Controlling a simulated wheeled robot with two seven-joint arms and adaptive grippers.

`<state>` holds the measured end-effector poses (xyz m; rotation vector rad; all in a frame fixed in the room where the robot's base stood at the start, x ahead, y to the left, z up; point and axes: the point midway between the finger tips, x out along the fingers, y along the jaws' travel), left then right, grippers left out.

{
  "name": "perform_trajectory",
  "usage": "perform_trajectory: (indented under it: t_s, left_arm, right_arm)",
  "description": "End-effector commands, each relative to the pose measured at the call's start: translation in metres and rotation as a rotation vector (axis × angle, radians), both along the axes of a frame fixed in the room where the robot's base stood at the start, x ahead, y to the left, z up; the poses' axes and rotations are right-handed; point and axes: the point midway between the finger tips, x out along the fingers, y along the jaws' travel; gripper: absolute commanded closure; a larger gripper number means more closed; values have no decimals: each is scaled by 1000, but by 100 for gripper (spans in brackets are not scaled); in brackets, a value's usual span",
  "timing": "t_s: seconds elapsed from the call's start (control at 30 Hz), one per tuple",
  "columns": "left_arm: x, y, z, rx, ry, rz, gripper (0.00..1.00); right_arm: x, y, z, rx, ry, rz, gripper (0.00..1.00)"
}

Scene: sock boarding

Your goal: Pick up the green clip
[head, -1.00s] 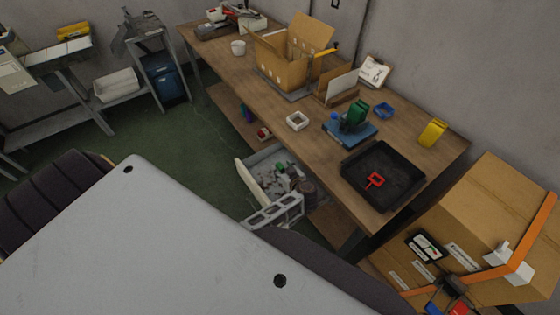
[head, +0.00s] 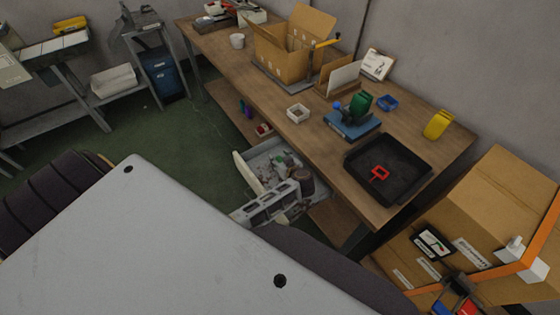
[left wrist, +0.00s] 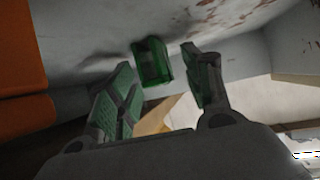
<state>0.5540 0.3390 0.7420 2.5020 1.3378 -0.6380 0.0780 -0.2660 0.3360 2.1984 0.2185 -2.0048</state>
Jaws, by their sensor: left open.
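The green clip (left wrist: 152,60) lies on a grey surface in the left wrist view, just beyond and between the two fingertips. My left gripper (left wrist: 160,72) is open, with one green-padded finger on either side of the clip's line. I see no contact between the fingers and the clip. In the head view my left gripper (head: 290,190) is over the open grey drawer (head: 247,172) below the bench. The clip cannot be told apart there among the small grey and green things. My right gripper is not in view.
The wooden bench (head: 330,150) stands above the drawer. It holds a black tray (head: 400,195) with a red frame, a blue-based device (head: 352,125) and an open carton (head: 283,60). A large cardboard box (head: 490,200) is at right. An orange block (left wrist: 22,75) flanks the left gripper.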

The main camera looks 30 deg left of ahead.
Motion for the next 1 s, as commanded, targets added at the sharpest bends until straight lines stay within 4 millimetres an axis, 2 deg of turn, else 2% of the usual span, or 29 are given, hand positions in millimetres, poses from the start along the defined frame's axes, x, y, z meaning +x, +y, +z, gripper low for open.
perform_trajectory:
  t_s: [0.63, 0.93, 1.0]
  left_arm:
    - [2, 3, -2, -1, 1, 0, 50]
    - [2, 3, -2, -1, 1, 0, 87]
    - [2, 3, -2, -1, 1, 0, 91]
  right_arm:
    - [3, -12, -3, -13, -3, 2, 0]
    - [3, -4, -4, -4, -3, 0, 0]
    - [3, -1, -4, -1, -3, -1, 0]
